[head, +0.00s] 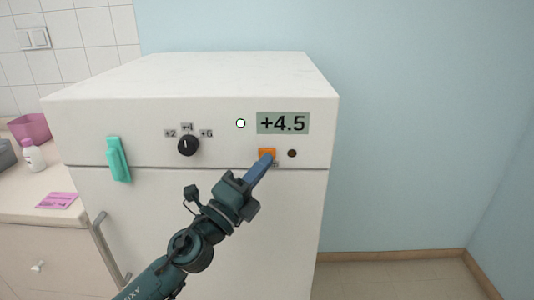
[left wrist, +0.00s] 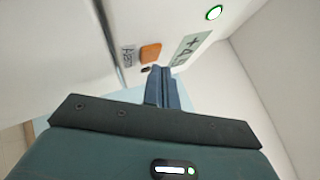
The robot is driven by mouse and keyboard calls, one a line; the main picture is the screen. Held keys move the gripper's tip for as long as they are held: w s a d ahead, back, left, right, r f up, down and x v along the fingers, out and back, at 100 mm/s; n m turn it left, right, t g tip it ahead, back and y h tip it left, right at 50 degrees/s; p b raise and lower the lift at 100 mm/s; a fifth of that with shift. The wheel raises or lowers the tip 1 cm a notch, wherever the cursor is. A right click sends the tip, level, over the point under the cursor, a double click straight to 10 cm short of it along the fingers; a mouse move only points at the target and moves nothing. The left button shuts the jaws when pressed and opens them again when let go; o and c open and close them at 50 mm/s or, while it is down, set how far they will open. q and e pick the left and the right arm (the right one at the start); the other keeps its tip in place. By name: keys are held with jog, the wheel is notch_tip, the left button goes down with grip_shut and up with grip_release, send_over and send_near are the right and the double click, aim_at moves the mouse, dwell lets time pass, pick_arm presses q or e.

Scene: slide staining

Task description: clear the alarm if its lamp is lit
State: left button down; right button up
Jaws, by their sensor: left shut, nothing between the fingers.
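The white fridge front (head: 200,215) carries an orange button (head: 267,153) with a label under it, which reads like ALARM in the left wrist view. A small round lamp (head: 291,153) right of the button is dark and looks unlit. A round white light (head: 240,123) left of the display shows a bright face with a green rim in the left wrist view (left wrist: 214,12). My left gripper (head: 266,161) is shut and empty, its blue fingertips at the lower edge of the orange button (left wrist: 150,53). I cannot tell whether they touch it. My right gripper is not in view.
The display (head: 283,123) reads +4.5. A black knob (head: 188,146) marked +2, +4, +6 and a teal object (head: 118,159) are further left on the front. A counter with a pink container (head: 33,127) and a bottle (head: 33,156) stands left. The floor at right is clear.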

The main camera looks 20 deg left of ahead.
pick_arm(q)
jog(key=shift+s, duration=0.2)
jog(key=shift+s+d, duration=0.1)
jog(key=s, duration=0.2)
jog(key=s+d, duration=0.1)
jog(key=s, duration=0.1)
jog(key=shift+s+d, duration=0.15)
jog(key=shift+s, duration=0.15)
dwell(0.6)
jog(key=s+a+f+n+g+y+p, duration=0.1)
jog(key=s+f+n+g+y, duration=0.15)
jog(key=f+n, duration=0.6)
jog(key=s+a+f+n+g+y+p, duration=0.15)
jog(key=f+n+g+y, duration=0.35)
jog(key=f, duration=0.6)
jog(key=s+d+f+n+g+h, duration=0.1)
jog(key=s+d+f+n+g, duration=0.1)
jog(key=s+f+n, duration=0.8)
notch_tip(320, 180, down, 3)
jog(key=shift+s+d+r+g+p, duration=0.2)
jog(key=shift+s+d+g+p, duration=0.2)
jog(key=shift+s, duration=0.65)
